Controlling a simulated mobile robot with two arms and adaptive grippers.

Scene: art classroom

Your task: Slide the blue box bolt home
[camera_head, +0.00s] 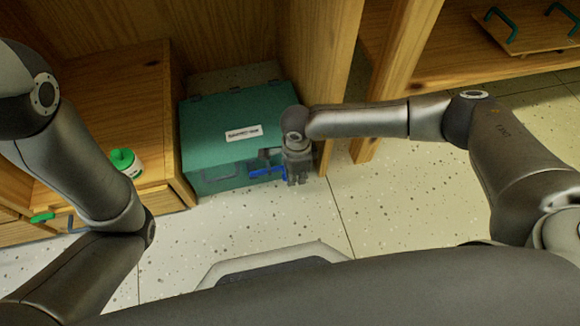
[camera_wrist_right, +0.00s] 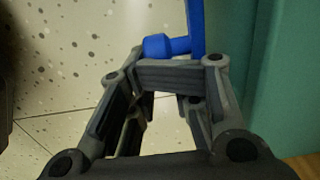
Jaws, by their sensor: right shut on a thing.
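The teal box (camera_head: 215,135) stands on the floor, with a white label on its lid. Its blue bolt (camera_head: 266,173) is on the front face near the right end. In the right wrist view the blue bolt (camera_wrist_right: 196,25) runs upward beside the teal wall, with a rounded knob (camera_wrist_right: 165,45) at the fingertips. My right gripper (camera_head: 297,178) is at the box's front right corner, pointing down and shut on the bolt's knob. The gripper hides part of the bolt's right end in the head view. My left gripper is out of view; only its arm shows.
A wooden cabinet (camera_head: 110,95) stands left of the box, with a green-lidded jar (camera_head: 125,163) on it. A wooden upright (camera_head: 375,105) is close behind my right forearm. The speckled floor (camera_head: 400,205) in front is clear.

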